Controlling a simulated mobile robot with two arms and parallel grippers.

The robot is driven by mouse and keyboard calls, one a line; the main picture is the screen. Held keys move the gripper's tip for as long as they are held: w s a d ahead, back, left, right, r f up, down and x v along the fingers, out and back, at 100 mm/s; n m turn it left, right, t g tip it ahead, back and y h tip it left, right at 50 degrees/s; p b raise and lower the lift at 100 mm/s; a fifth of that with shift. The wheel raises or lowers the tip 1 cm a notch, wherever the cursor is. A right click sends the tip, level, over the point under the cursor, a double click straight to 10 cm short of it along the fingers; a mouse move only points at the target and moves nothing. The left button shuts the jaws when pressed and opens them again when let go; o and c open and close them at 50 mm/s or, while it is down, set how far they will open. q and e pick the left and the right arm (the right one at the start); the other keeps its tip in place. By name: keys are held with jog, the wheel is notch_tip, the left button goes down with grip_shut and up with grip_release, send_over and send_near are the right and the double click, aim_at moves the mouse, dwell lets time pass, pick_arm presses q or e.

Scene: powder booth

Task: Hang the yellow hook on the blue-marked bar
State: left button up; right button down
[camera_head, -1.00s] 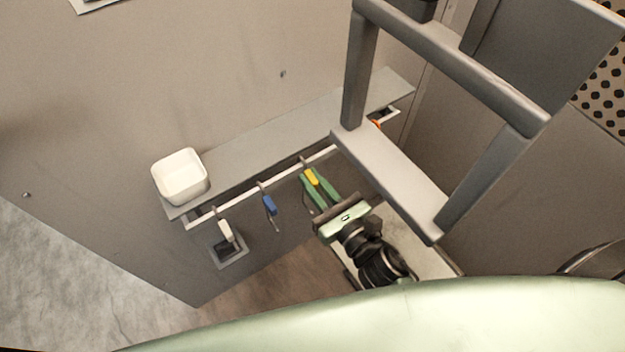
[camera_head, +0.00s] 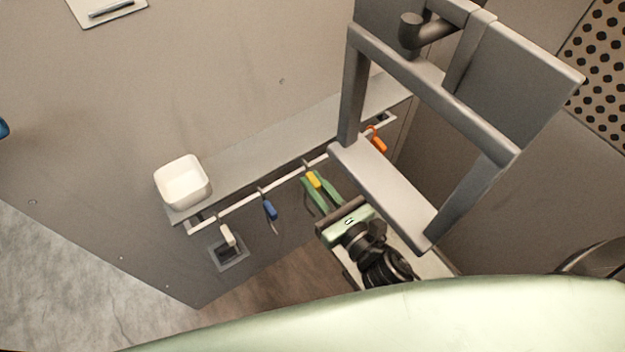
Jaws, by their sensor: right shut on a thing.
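The yellow hook (camera_head: 314,180) is at the white bar (camera_head: 240,204) under the shelf, its thin top at or very near the bar. My right gripper (camera_head: 311,184), with green fingers, is shut on its yellow part from the front. I cannot tell whether the hook's top bears on the bar. A blue hook (camera_head: 270,209) and a white hook (camera_head: 227,236) hang from the same bar to the left. An orange hook (camera_head: 378,144) shows at its right end. No blue mark can be made out on this bar. My left gripper is not in view.
A grey shelf (camera_head: 265,148) runs above the bar, with a white bin (camera_head: 182,182) on its left end. A large grey frame (camera_head: 385,190) stands close to the right of my gripper. A blue thing (camera_head: 3,128) is cut off at the left edge.

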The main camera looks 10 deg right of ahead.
jog(key=b+v, duration=0.2)
jog(key=v, duration=0.6)
dwell(0.4)
jog(key=shift+r, duration=0.1)
jog(key=w+d+r+m+t+h, duration=0.1)
jog(key=w+d+r+m+h, duration=0.1)
jog(key=d+r+m+h, duration=0.2)
notch_tip(320, 180, up, 3)
jog(key=shift+d+r+h, duration=0.25)
jog(key=shift+d+h, duration=0.7)
jog(key=shift+h, duration=0.15)
jog(key=shift+s, duration=0.1)
